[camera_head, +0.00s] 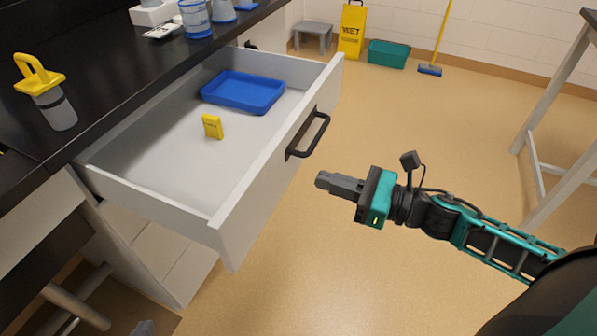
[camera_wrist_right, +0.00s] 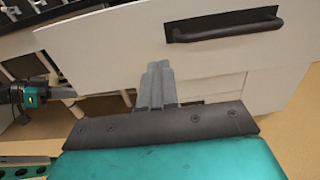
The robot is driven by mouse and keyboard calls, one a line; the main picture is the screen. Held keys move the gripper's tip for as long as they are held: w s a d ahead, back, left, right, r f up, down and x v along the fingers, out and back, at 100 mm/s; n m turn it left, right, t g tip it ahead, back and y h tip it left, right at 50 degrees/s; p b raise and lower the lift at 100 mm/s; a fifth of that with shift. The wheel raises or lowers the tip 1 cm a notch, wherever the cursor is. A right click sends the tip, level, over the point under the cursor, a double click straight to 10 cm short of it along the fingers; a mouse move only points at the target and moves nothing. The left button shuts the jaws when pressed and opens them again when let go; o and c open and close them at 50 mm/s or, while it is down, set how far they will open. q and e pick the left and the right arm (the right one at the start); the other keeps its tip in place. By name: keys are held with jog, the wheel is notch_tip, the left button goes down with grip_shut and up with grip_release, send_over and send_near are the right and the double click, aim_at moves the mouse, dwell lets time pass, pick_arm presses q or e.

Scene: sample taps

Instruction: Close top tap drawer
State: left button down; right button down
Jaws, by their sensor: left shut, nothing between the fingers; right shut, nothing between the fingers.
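The top drawer (camera_head: 242,205) under the black counter is pulled well out. Its pale front has a black bar handle (camera_head: 308,136), which also shows in the right wrist view (camera_wrist_right: 228,27). My right gripper (camera_head: 322,181) is shut and empty, a little in front of the drawer front, below and to the right of the handle. In the right wrist view its fingers (camera_wrist_right: 155,72) point toward the drawer front. My left gripper (camera_wrist_right: 66,93) shows at the left of that view, shut, near the drawer's lower edge. Only a grey tip of it (camera_head: 143,328) appears at the head view's bottom edge.
In the drawer lie a blue tray (camera_head: 243,91) and a small yellow box (camera_head: 212,126). A yellow-topped container (camera_head: 52,100) and blue-marked beakers (camera_head: 196,18) stand on the counter (camera_head: 115,70). The floor right of the drawer is clear up to a table frame (camera_head: 557,90).

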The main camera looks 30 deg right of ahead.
aim_at(283, 168)
pick_arm(q)
jog(key=shift+f, duration=0.25)
pick_arm(e)
jog(key=shift+x, duration=3.2)
jog(key=shift+a, duration=0.1)
